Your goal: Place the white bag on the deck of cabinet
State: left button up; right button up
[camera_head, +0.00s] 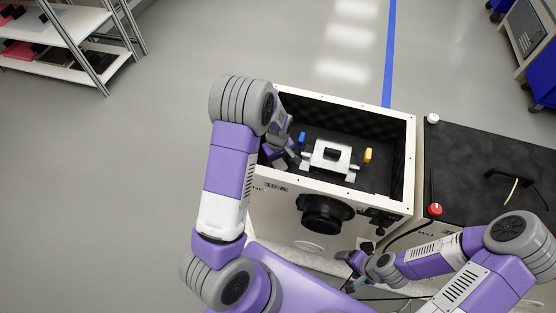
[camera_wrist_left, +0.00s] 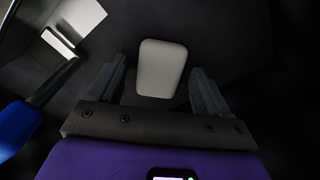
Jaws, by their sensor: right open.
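The white bag (camera_wrist_left: 162,68) appears in the left wrist view as a pale, rounded block on a dark surface. It lies between the spread fingers of my left gripper (camera_wrist_left: 160,92), with a gap visible on its left side. In the head view my left gripper (camera_head: 286,158) reaches down into the open white cabinet (camera_head: 412,150) at its left end; the bag is not clearly visible there. The neighbouring cabinet has a black top deck (camera_head: 470,160). My right gripper (camera_head: 350,262) is open and empty, low in front of the open cabinet.
Inside the cabinet are a white handled device (camera_head: 330,157), a blue item (camera_head: 302,138) and a yellow item (camera_head: 367,155). A red knob (camera_head: 435,209), a white knob (camera_head: 433,118) and a black handle (camera_head: 505,174) stand on the deck. Its middle is clear.

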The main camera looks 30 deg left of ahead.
aim_at(278, 163)
pick_arm(q)
notch_tip(278, 163, up, 12)
jog(key=p, duration=0.4)
jog(key=shift+r, duration=0.2)
dwell(0.5)
